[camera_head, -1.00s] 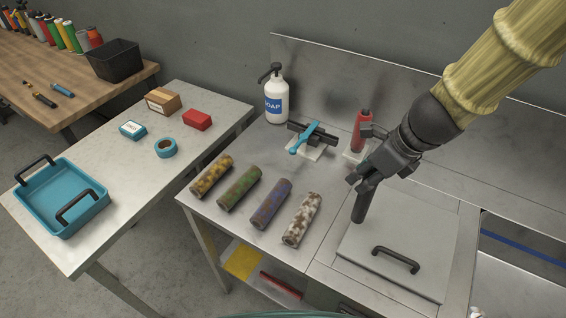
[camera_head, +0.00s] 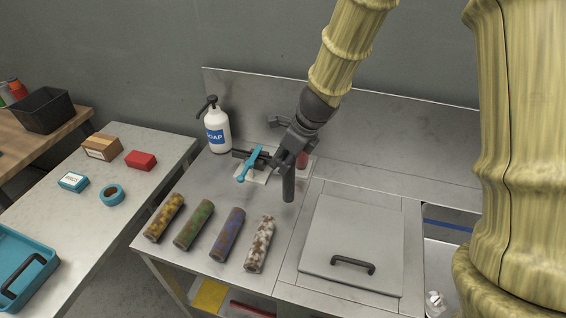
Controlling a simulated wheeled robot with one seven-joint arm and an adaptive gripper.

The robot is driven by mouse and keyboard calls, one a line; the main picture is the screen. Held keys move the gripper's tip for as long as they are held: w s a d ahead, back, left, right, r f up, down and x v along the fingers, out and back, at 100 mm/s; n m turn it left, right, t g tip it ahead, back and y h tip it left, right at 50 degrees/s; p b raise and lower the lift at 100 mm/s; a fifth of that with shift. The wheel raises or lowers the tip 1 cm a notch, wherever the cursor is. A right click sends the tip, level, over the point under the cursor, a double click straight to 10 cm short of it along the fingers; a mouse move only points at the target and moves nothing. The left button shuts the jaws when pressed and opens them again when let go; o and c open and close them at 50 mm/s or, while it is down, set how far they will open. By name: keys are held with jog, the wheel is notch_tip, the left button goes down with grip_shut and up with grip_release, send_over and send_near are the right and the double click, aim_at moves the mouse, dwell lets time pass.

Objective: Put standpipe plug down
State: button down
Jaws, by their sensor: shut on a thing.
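My gripper (camera_head: 287,162) is above the steel counter, in front of the red bottle. It is shut on a dark grey upright cylinder, which I take to be the standpipe plug (camera_head: 288,188). The plug hangs down from the jaws, its upper part hidden by them. Its lower end appears over bare counter (camera_head: 283,225), behind the mottled rolls; I cannot tell whether it touches.
The red bottle (camera_head: 303,158) is partly hidden behind my gripper. Several mottled rolls, including a white-brown one (camera_head: 260,245), lie in front. A handled lid (camera_head: 355,235) lies right, beside a sink opening.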

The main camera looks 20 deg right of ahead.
jog(key=shift+w+f+p, duration=0.2)
jog(key=shift+w+f, duration=0.1)
jog(key=shift+f, duration=0.6)
jog(key=shift+w+f+p, duration=0.2)
jog(key=shift+w+f, duration=0.05)
jog(key=shift+f, duration=0.8)
jog(key=c, duration=1.1)
grip_release()
jog(key=v, duration=1.2)
jog(key=shift+b, duration=0.3)
jog(key=shift+r, duration=0.2)
